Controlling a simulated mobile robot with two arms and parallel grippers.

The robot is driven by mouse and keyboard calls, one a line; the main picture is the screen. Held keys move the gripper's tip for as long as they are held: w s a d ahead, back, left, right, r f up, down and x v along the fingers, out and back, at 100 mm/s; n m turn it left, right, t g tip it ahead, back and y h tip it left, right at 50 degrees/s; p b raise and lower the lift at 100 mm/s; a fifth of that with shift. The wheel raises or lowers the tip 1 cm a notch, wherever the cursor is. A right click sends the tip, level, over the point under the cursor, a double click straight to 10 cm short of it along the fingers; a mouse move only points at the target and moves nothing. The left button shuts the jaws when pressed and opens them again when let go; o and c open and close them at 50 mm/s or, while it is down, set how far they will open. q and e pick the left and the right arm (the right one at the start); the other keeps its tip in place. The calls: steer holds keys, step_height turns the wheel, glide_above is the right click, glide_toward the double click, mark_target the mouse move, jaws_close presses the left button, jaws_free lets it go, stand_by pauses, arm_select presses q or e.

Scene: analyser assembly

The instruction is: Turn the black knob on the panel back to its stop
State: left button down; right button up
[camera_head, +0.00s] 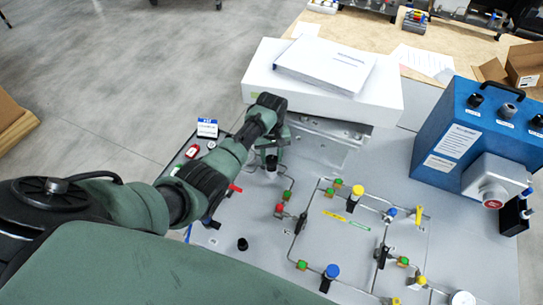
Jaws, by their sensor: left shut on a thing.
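My left arm comes in from the left, and its gripper (273,148) points down at the upper left of the grey panel (315,150). It is shut on a small black knob (271,163), which shows just under the fingers. The hand and wrist hide part of the knob, so I cannot tell its turn angle. Another small black cap (242,244) stands apart on the panel, lower left. My right gripper is not in view.
Thin metal tubing with several coloured valves and fittings (357,192) covers the panel's middle and right. A white box (390,105) with a document stack (325,65) stands behind the gripper. A blue control box (430,140) stands at the right.

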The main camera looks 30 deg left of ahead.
mark_target(271, 159)
arm_select(q)
steer(key=c, duration=0.9)
jaws_free()
steer(key=shift+r, duration=0.1)
steer(key=shift+r+b, duration=0.8)
steer(key=shift+r, duration=3.1)
